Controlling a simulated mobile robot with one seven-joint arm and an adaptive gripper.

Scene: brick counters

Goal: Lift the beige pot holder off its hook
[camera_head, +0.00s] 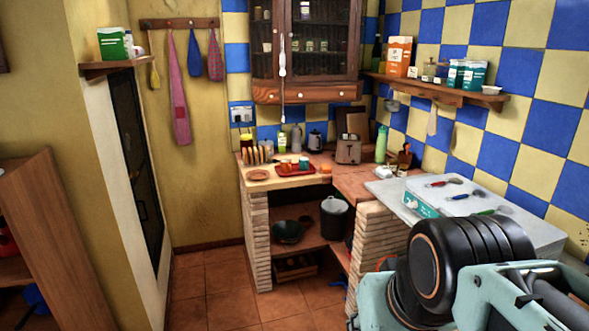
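A small beige item that looks like the pot holder (432,121) hangs below the wooden wall shelf on the right, against the blue and yellow tiles. It is small in view, and its hook cannot be made out. My arm fills the lower right corner, with a black round joint and pale teal links. My gripper's fingers are not in view, so I cannot tell its state or its distance from the beige item.
The wooden shelf (440,93) holds cartons and jars. Below are a white-topped box (470,205) with several utensils, a toaster (348,149) and a green bottle (381,144). On the left, a rack (180,23) holds hanging cloths. The tiled floor (210,290) is clear at centre left.

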